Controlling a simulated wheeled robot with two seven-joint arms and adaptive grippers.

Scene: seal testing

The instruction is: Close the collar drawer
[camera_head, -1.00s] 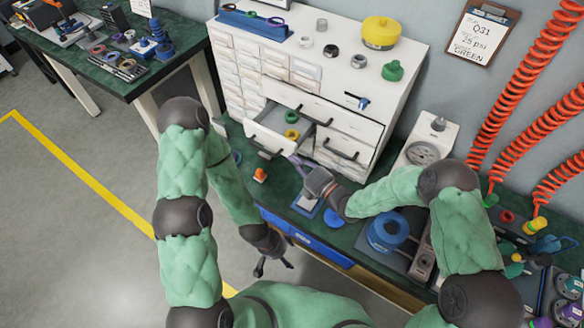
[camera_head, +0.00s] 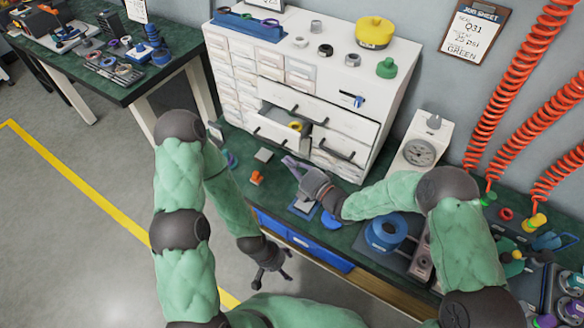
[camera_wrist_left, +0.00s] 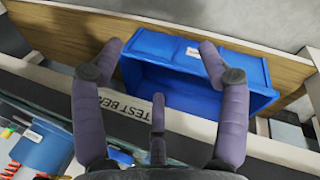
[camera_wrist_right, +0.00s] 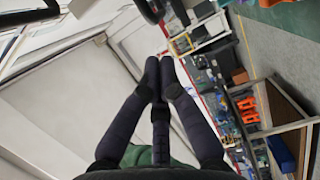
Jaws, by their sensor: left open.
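The collar drawer (camera_head: 271,131) is in the white cabinet (camera_head: 345,87) in the head view. It sticks out a little from the cabinet face, with a yellow collar (camera_head: 296,126) showing inside. My right gripper (camera_head: 288,161) is just in front of and below the drawer front. I cannot tell whether it touches the drawer. In the right wrist view its fingertips (camera_wrist_right: 160,62) meet, with nothing between them. My left gripper (camera_head: 272,276) hangs low in front of the bench, away from the drawer. In the left wrist view its fingers (camera_wrist_left: 158,50) are apart and empty.
Below the drawer, an orange piece (camera_head: 257,177) and a grey block (camera_head: 264,154) lie on the green bench. A blue bin (camera_head: 318,250) sits under the bench edge. A gauge (camera_head: 420,152) and a blue spool (camera_head: 386,232) stand to the right.

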